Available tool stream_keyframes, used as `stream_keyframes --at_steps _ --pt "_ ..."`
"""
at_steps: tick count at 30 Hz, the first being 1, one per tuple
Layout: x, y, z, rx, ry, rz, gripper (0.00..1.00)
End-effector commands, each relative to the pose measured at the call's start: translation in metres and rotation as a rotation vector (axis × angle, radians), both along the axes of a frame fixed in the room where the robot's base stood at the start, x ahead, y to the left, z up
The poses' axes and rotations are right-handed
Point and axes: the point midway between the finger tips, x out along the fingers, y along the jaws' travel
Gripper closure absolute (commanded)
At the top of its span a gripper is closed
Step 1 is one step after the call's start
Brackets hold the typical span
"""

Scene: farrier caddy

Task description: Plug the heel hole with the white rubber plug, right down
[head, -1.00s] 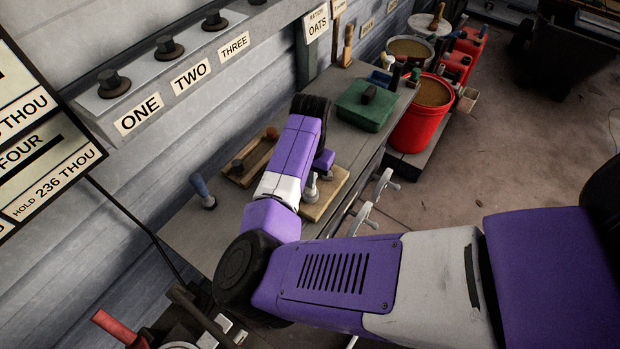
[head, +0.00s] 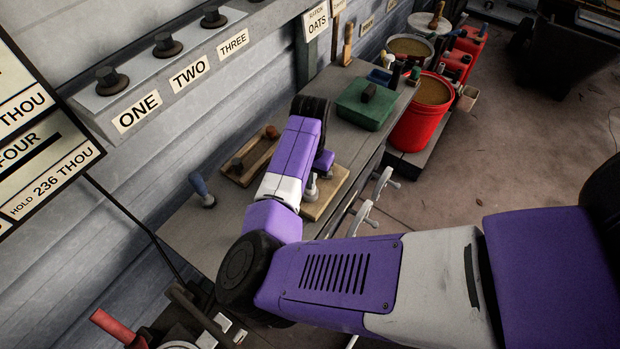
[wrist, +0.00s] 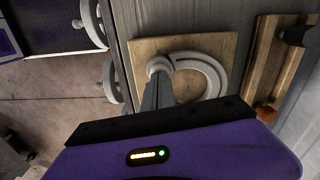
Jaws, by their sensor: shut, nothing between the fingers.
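A wooden board (wrist: 222,47) lies on the bench, with a pale grey horseshoe-shaped piece (wrist: 217,76) on it. The white plug (wrist: 158,64) stands at one heel end of that piece, its round top showing. My gripper (wrist: 157,82) is shut and empty, its fingertips right at the plug's top; I cannot tell whether they touch it. The heel hole is hidden under the plug and fingers, so how deep the plug sits cannot be seen. In the head view my arm covers most of the board (head: 334,184), and a small pale knob shows beside it.
A wooden tray (head: 232,181) beside the board holds a dark plug and a brown plug. A blue-handled tool (head: 202,190) stands on the near bench. A green box (head: 362,113) sits beyond. Pale crank handles (head: 362,217) stick out from the bench front.

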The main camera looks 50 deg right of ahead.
Motion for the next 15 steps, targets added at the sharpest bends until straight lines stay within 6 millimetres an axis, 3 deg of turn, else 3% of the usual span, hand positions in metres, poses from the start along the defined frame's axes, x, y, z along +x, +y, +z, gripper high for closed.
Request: stream_keyframes --at_steps 10,15 --pt "0.000 0.000 0.028 0.000 0.002 0.001 1.00" --pt "0.000 0.000 0.032 0.000 0.001 0.000 1.00"
